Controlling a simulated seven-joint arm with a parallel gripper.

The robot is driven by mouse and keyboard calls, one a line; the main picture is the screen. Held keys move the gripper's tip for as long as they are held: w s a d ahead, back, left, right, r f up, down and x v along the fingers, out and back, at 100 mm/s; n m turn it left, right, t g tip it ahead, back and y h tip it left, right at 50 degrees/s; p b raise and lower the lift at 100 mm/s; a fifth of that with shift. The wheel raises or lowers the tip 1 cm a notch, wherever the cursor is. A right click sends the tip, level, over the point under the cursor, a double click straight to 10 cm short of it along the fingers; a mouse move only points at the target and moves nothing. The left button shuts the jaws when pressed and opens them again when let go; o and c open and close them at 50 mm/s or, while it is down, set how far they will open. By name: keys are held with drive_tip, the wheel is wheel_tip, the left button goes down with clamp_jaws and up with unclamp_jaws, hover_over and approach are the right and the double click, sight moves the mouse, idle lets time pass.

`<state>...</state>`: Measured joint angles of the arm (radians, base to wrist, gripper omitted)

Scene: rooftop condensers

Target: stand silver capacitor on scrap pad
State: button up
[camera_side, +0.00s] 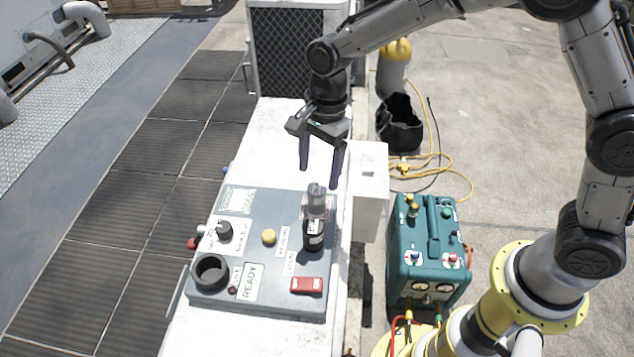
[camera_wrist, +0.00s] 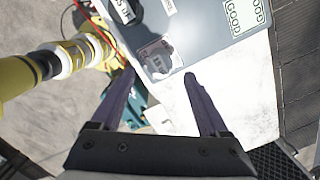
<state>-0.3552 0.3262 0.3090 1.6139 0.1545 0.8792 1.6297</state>
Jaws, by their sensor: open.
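The silver capacitor (camera_side: 317,193) stands upright at the far right corner of the grey panel. It appears to rest on a pale pinkish pad (camera_side: 328,212), probably the scrap pad, though its lettering is not readable. In the wrist view the capacitor (camera_wrist: 157,64) is seen from above, with the pinkish pad (camera_wrist: 166,45) around its base. My gripper (camera_side: 320,178) is open and empty, its fingertips apart and near the capacitor's top. In the wrist view the fingers (camera_wrist: 160,75) lie on either side of the capacitor, clear of it.
A black labelled capacitor (camera_side: 314,236) stands close in front of the silver one. The panel (camera_side: 262,292) also holds a yellow button (camera_side: 268,237), black knob (camera_side: 224,232), black ring cup (camera_side: 209,271), red switch (camera_side: 307,285) and GOOD pad (camera_side: 238,200). A teal machine (camera_side: 428,250) stands right of the ledge.

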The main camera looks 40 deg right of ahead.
sight(322, 184)
wheel_tip(322, 184, up, 7)
drive_tip(key=shift+d, duration=0.45)
drive_tip(key=s+d+r+n+t, duration=0.2)
drive_tip(key=s+d+r+n, duration=0.3)
drive_tip(key=s+d+r, duration=0.15)
drive_tip(key=s+d+n+t, duration=0.2)
drive_tip(key=s+d+n, duration=0.3)
drive_tip(key=s, duration=0.3)
drive_tip(key=s+d+n+t+h, duration=0.1)
drive_tip(key=s+d+n, duration=0.4)
drive_tip(key=s, duration=0.4)
drive_tip(key=shift+s+d+r+n+t, duration=0.2)
drive_tip(key=shift+s+r+n+t, duration=0.05)
drive_tip(key=shift+r+n+t, duration=0.2)
drive_tip(key=shift+c, duration=0.4)
idle(0.4)
